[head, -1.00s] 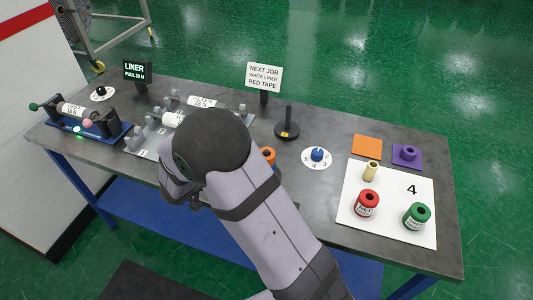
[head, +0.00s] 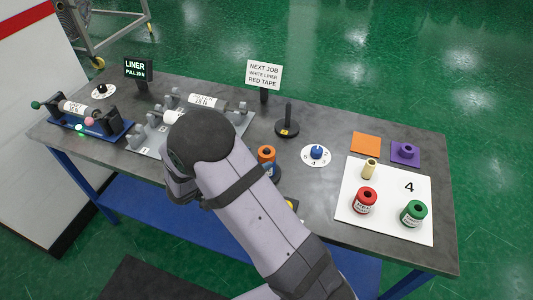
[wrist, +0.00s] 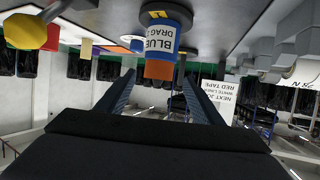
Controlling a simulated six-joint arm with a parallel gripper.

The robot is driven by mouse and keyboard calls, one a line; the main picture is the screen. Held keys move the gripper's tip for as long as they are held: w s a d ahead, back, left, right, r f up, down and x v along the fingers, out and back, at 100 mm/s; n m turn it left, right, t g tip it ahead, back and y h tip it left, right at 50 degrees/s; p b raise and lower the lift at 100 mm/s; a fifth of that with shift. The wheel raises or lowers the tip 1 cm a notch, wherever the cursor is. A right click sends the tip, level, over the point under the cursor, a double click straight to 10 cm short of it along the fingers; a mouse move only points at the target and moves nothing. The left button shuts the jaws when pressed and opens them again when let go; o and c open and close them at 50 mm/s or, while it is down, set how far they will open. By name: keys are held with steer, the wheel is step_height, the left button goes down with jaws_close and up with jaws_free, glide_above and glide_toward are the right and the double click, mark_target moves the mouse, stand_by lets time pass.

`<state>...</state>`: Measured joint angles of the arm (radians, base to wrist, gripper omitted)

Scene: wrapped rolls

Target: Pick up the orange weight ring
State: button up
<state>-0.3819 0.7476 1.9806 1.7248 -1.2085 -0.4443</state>
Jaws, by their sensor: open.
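The orange ring (head: 266,153) sits on top of an upright blue roll (head: 272,172) on the bench, just right of my arm. In the wrist view, which looks upside down, the orange ring (wrist: 159,70) shows at the end of the blue roll (wrist: 163,40), whose label reads "BLUE DRAG". My gripper (wrist: 160,77) is open, with its two dark fingers apart. The ring appears between the fingertips in that view, beyond them; no contact is seen. In the head view my arm hides the fingers.
A black post on a round base (head: 287,122) stands behind the ring. A white dial with a blue knob (head: 317,153) is to the right. A white board (head: 385,222) holds red, green and cream pieces. Cradles with white rolls (head: 205,103) stand left of the post.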

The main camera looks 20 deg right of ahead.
mark_target(261, 156)
steer(key=shift+p+x, duration=0.8)
steer(key=shift+x, duration=1.45)
steer(key=shift+s+d, duration=0.1)
steer(key=shift+c, duration=0.6)
steer(key=c, duration=1.1)
steer(key=shift+r, duration=0.15)
steer(key=shift+r+b, duration=0.95)
steer(key=shift+r, duration=3.95)
